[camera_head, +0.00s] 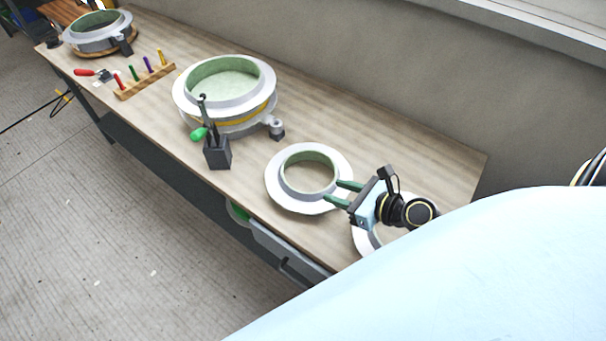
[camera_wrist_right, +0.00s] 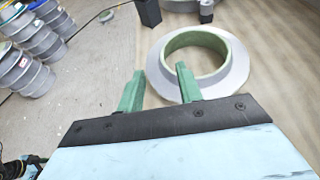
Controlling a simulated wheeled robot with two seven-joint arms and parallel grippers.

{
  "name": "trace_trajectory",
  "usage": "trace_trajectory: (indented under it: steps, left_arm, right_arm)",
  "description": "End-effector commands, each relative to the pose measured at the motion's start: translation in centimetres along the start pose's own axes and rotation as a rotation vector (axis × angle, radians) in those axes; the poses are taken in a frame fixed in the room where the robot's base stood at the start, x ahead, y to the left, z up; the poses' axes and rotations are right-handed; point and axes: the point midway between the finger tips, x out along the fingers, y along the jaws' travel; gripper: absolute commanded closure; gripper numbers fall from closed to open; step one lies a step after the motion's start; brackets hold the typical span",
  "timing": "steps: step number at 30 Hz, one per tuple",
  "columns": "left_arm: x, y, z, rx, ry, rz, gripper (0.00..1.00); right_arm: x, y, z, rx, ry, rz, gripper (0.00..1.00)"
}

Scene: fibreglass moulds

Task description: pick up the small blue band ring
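A white flanged ring with a pale green inner wall (camera_head: 282,194) lies on the bench, and it also shows in the right wrist view (camera_wrist_right: 236,84). I see no blue band on it. A second pale ring (camera_head: 363,238) is mostly hidden behind my right gripper and arm. My right gripper (camera_head: 332,191) is open and empty, its green fingers pointing left over the first ring's right side in the head view. In the right wrist view the fingers (camera_wrist_right: 160,78) are apart, one overlapping the flange. I cannot tell its height above the ring. My left gripper is not in view.
A large round mould with a yellow band (camera_head: 232,122) and a dark tool holder (camera_head: 217,153) stand left of the ring. Farther left are a wooden peg rack (camera_head: 146,82) and another mould (camera_head: 98,44). The wall runs behind the bench (camera_head: 420,150). Barrels (camera_wrist_right: 25,75) stand on the floor.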

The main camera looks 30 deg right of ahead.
Motion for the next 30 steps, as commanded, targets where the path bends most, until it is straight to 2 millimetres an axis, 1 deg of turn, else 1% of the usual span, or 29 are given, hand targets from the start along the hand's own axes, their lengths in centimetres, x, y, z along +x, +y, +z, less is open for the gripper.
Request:
trace_trajectory:
  steps: [1,6,8,11,14,16,19,24,27,30]
  left_arm:
    - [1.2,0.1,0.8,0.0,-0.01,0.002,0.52]
    - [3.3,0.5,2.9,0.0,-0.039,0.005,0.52]
    - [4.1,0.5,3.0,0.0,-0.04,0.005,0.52]
    - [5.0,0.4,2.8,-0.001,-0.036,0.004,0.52]
    - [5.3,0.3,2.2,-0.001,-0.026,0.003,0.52]
    - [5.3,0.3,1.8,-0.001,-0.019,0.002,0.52]
    - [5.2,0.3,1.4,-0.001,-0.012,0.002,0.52]
    - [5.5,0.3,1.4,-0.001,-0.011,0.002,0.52]
    - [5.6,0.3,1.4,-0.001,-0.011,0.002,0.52]
    - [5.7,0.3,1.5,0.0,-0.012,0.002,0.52]
  right_arm:
    - [0.5,0.0,-1.2,0.0,0.001,0.0,0.64]
    - [1.3,0.0,-3.2,0.0,0.001,0.0,0.64]
    - [1.6,0.0,-4.0,-0.001,0.0,0.0,0.64]
    - [1.9,0.0,-4.7,-0.001,0.0,0.0,0.64]
    - [2.3,0.0,-5.0,0.0,0.0,0.0,0.64]
    - [3.0,-0.1,-4.9,-0.001,-0.003,-0.001,0.64]
    - [4.8,0.0,-4.7,0.0,-0.003,0.0,0.64]
    - [8.0,0.0,-4.8,0.0,-0.002,0.0,0.64]
    - [9.4,0.1,-4.8,0.0,-0.001,0.0,0.64]
    - [10.1,0.1,-4.8,-0.001,0.0,0.0,0.64]
